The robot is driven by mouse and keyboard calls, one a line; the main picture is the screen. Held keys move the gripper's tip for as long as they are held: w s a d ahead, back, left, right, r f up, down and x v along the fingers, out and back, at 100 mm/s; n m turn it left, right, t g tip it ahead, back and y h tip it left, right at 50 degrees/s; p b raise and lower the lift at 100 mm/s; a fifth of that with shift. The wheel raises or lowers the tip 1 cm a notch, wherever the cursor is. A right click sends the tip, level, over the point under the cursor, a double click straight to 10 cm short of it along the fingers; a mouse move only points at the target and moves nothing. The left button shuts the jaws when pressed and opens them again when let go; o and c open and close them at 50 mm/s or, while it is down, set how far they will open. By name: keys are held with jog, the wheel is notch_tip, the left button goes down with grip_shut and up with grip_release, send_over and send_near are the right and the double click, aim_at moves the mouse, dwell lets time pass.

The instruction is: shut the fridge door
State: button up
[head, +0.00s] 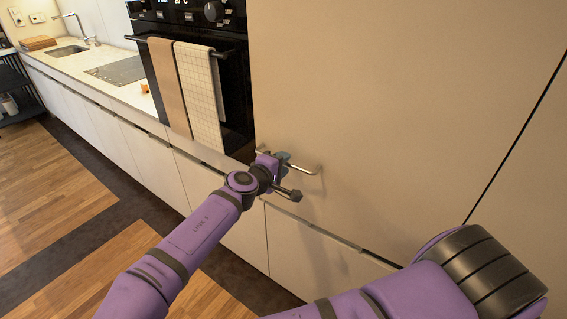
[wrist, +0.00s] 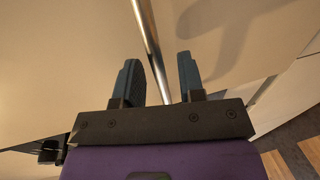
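The fridge door seems to be the tall, plain beige panel (head: 400,90) right of the oven; it also fills much of the wrist view (wrist: 225,45). A slim metal bar handle (head: 312,171) is on its lower left part. My gripper (head: 285,168) is at this handle. In the wrist view the two dark fingers of my gripper (wrist: 158,62) stand apart, with the metal bar (wrist: 149,40) running between them. A gap shows beside the bar, so the fingers are not closed on it. I cannot tell how far the door stands open.
A black oven (head: 235,90) with two towels (head: 200,95) on its rail is just left of the panel. Low white cabinets (head: 140,145) run along the left under a counter. A dark seam (head: 515,140) bounds the panel at right. Wooden floor (head: 50,190) lies free at left.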

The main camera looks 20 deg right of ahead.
jog(key=v, duration=1)
jog(key=shift+f, duration=0.1)
